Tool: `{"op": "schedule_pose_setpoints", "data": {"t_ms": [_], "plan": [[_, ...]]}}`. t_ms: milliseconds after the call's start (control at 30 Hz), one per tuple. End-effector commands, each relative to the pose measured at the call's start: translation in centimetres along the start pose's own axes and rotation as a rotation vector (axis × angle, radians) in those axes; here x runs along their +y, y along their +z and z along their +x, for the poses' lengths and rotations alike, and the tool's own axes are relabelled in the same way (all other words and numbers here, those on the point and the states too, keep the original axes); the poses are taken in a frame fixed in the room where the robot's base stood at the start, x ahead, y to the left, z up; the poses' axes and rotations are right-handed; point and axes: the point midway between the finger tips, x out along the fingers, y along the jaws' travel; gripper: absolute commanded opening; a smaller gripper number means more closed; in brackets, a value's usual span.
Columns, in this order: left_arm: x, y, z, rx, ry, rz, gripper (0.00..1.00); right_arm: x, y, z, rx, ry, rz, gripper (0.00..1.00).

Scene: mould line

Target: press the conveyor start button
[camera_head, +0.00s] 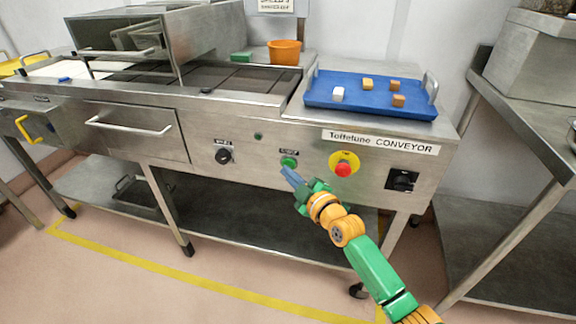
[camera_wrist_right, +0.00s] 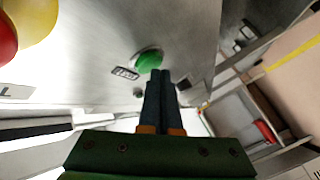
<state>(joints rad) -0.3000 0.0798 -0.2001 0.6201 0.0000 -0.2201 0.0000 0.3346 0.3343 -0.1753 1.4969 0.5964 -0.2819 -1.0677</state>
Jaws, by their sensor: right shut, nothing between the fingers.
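The green start button (camera_head: 289,162) sits on the steel front panel of the conveyor, under a small label. In the right wrist view the green button (camera_wrist_right: 149,61) is just beyond the fingertips. My right gripper (camera_head: 285,170) is shut and empty, its fingertips just below the button in the head view. In the right wrist view the shut fingers (camera_wrist_right: 161,76) point at the lower edge of the button; I cannot tell whether they touch it. My left gripper is not in view.
A red emergency button on a yellow plate (camera_head: 344,165) is to the right of the green button. A black knob (camera_head: 224,155) is to its left. A blue tray (camera_head: 335,102) with several small blocks and an orange bucket (camera_head: 284,52) stand on top.

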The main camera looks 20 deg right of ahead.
Motion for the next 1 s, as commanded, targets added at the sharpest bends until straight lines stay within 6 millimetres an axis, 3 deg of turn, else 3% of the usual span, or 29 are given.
{"op": "schedule_pose_setpoints", "data": {"t_ms": [600,1000], "plan": [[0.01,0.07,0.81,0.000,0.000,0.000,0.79,0.34,0.43,0.54,0.000,0.000,0.000,0.00],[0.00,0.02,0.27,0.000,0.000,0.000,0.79,0.36,0.17,0.34,-0.001,-0.001,0.000,0.00]]}}
